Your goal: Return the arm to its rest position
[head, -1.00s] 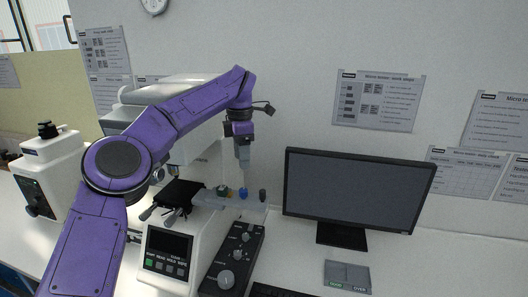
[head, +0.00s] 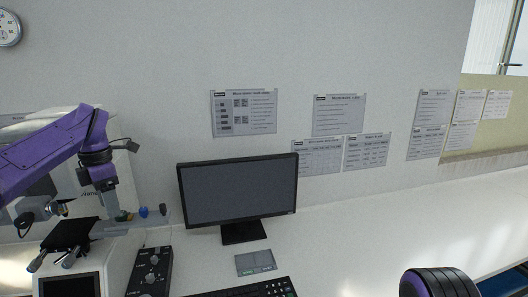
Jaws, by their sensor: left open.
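My left arm comes in from the left edge in purple. Its gripper (head: 112,205) points down in front of the hardness tester (head: 112,250). The gripper is open, and I see nothing held in it, though its fingertips are small and partly lost against the machine. Close to its right are the tester's small blue knob (head: 143,212) and dark knob (head: 163,210); I cannot tell if it touches anything. A dark rounded part of my own body shows at the bottom right. My right gripper is not in view.
A black monitor (head: 238,192) stands right of the tester. A black control box (head: 150,272), a grey pad (head: 255,263) and a keyboard (head: 245,290) lie in front. The white bench (head: 370,235) is clear to the right. Paper notices (head: 244,112) hang on the wall.

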